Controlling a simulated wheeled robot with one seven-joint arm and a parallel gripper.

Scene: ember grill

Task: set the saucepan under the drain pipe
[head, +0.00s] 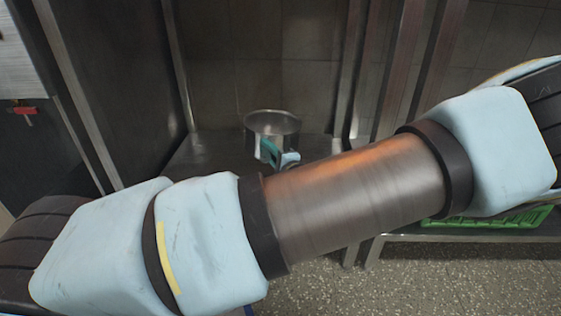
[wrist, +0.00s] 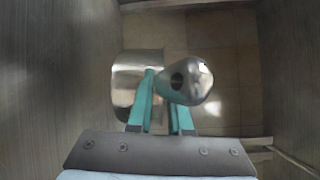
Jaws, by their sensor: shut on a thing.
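The saucepan (head: 272,124) is a shiny steel pot, upright in the recess between dark metal walls. My gripper (head: 269,152), with teal fingers, is shut on its handle at the near side. In the wrist view the pan's steel side (wrist: 128,78) shows behind the left finger. A shiny rounded metal piece with a dark hole, which looks like the handle's end, covers part of my gripper (wrist: 163,95). I cannot tell whether the pan's base touches the metal surface beneath. I cannot make out a drain pipe in either view.
A metal shelf surface (head: 205,155) lies at the recess floor, with a tiled wall (head: 285,60) behind. Metal posts (head: 350,70) stand close on the right. A green crate (head: 495,217) sits at the right. My own arm crosses the front of the head view.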

